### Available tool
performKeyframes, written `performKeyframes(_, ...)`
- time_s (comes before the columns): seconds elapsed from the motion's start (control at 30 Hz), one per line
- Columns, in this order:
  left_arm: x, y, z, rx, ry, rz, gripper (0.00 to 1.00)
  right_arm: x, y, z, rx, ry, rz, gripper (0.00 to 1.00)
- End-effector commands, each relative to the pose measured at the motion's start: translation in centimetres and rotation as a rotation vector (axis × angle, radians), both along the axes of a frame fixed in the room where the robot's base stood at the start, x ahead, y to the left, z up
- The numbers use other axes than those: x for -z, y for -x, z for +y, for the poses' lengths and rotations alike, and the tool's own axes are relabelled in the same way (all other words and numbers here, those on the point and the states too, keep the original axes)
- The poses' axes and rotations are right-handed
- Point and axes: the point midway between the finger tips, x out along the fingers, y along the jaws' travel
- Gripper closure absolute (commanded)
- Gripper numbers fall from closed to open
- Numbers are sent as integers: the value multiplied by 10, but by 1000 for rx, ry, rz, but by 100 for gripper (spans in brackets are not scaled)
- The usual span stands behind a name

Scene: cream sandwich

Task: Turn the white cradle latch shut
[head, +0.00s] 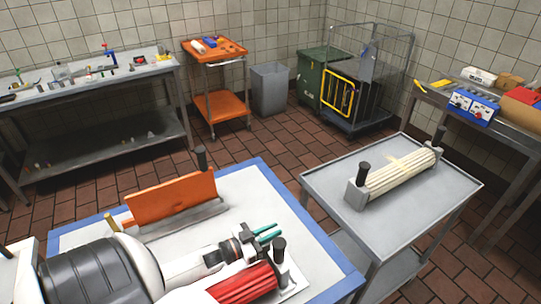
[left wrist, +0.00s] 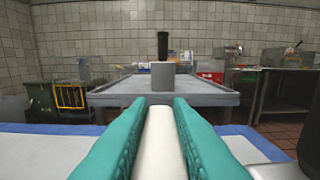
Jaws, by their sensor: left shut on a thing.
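My left gripper (head: 269,234) has teal fingers and reaches over the white table with the blue border. In the left wrist view the fingers are closed on the sides of a smooth white bar (left wrist: 160,150), which looks like the latch; its far end and pivot are not clear. A red ribbed roller (head: 243,285) lies just in front of the gripper, on a white base (head: 289,287), with a black upright knob (head: 279,248) at its right end. My arm hides part of this. My right gripper is not in view.
A grey cart (head: 325,185) at the right bears a cream ribbed roller (head: 400,174) between grey end blocks; one block (left wrist: 162,76) stands straight ahead in the wrist view. An orange panel (head: 171,199) stands at the white table's back. Brown tiled floor separates table and cart.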

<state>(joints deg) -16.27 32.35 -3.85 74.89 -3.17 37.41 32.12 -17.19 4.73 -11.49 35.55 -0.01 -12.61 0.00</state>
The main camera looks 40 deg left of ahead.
Motion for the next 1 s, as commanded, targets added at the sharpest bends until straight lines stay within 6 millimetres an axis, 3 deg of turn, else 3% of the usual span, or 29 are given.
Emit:
performKeyframes(0.27,4,0,-1,99,-4,1,100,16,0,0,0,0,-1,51)
performKeyframes(0.47,6,2,-4,252,-8,1,100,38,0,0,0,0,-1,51)
performKeyframes(1.0,10,9,-11,761,-8,0,100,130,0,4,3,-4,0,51)
